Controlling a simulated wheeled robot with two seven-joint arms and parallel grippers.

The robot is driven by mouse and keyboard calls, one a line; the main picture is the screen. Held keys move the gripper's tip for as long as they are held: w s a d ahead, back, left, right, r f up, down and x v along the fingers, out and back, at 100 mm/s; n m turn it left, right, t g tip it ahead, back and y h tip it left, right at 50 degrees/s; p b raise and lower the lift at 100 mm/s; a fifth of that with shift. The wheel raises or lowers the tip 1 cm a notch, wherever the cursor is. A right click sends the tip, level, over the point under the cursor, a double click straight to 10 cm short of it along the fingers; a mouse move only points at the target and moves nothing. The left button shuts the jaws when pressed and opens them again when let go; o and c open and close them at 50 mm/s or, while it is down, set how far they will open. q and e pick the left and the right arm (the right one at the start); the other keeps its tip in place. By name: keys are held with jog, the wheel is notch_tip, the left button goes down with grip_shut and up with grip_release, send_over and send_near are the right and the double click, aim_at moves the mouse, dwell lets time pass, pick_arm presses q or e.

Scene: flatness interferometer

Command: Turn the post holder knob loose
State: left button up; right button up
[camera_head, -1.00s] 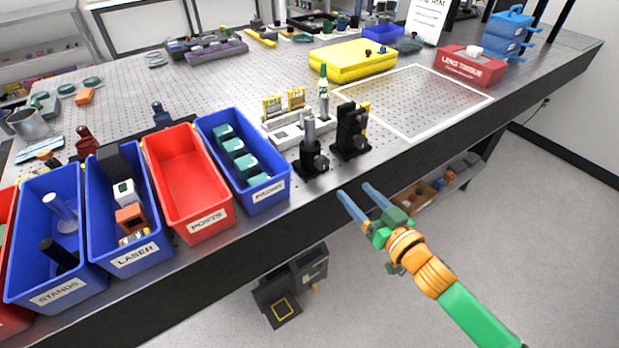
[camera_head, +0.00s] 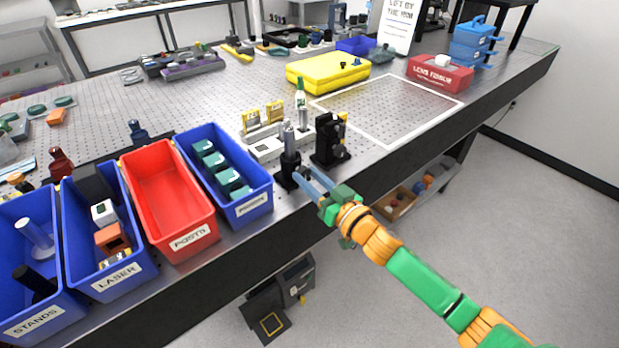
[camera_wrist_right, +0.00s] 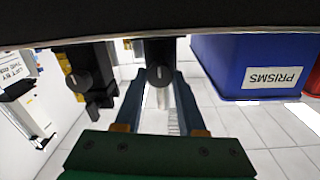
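The black post holder (camera_head: 289,164) stands upright near the table's front edge, with a silver post (camera_head: 289,135) in it. Its round dark knob (camera_wrist_right: 160,75) faces me in the right wrist view, with a light slot line across it. My right gripper (camera_head: 302,177) is at the holder's front, its two blue fingers apart. In the right wrist view the open fingers (camera_wrist_right: 160,84) lie on either side of the knob; I cannot tell whether they touch it. My left gripper is not in view.
A black mount (camera_head: 330,143) with its own knob (camera_wrist_right: 84,80) stands close beside the holder. The blue prisms bin (camera_head: 247,208) is on the other side. A white-outlined area (camera_head: 420,112) of the table is clear.

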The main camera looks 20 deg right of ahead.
grip_shut()
jog(key=shift+n, duration=0.4)
jog(key=n, duration=0.5)
jog(key=shift+f+n, duration=0.1)
jog(key=shift+n, duration=0.2)
jog(key=n, duration=0.5)
jog(key=shift+f+n, duration=0.1)
jog(key=shift+n, duration=0.2)
jog(key=n, duration=0.5)
jog(key=shift+n+y, duration=0.3)
jog(key=o, duration=0.6)
grip_release()
